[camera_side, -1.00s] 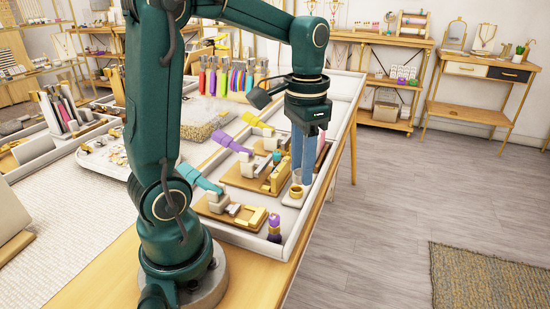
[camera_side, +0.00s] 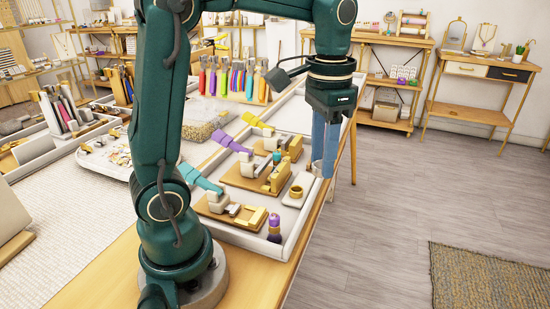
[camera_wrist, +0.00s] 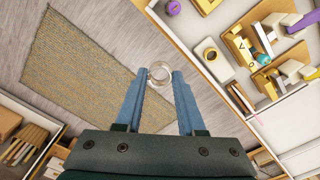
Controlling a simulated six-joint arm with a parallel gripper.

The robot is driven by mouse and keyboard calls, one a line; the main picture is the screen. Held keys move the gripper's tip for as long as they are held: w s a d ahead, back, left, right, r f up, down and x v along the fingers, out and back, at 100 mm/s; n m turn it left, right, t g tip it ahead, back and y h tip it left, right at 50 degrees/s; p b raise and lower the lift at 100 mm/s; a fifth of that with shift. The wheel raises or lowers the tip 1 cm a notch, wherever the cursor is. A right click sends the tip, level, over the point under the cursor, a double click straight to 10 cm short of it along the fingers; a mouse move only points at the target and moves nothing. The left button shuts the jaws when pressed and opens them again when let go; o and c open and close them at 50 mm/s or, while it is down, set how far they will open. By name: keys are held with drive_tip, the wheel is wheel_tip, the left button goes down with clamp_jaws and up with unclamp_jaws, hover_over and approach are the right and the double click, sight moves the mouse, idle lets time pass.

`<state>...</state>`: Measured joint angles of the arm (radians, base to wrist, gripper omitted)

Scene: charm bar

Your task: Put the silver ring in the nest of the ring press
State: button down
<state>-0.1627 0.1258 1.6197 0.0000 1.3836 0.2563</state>
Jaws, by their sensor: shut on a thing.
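My gripper (camera_side: 323,172) is shut on the silver ring (camera_wrist: 160,73), held between the tips of its two blue fingers (camera_wrist: 155,74). The ring looks pale and round in the wrist view; in the side view it is faint at the fingertips. The gripper hangs at the right edge of the tray, with floor beneath it in the wrist view. Several small presses stand in the tray to its left: one with a teal handle (camera_side: 203,182), one with a purple handle (camera_side: 232,144), and one with a yellow handle (camera_side: 258,124). I cannot tell which is the ring press.
A white stand (camera_side: 293,201) with a gold ring-shaped piece (camera_side: 296,191) sits by the tray's right wall. A purple-topped item (camera_side: 274,222) stands at the tray's front corner. The tray's raised rim (camera_side: 299,228) lies between the presses and the open floor.

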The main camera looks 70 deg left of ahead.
drive_tip(key=m, duration=0.8)
hover_over(247, 216)
wheel_tip(247, 216, down, 7)
drive_tip(key=shift+f, duration=0.1)
drive_tip(key=shift+f, duration=2.35)
drive_tip(key=shift+f, duration=1.45)
idle(0.9)
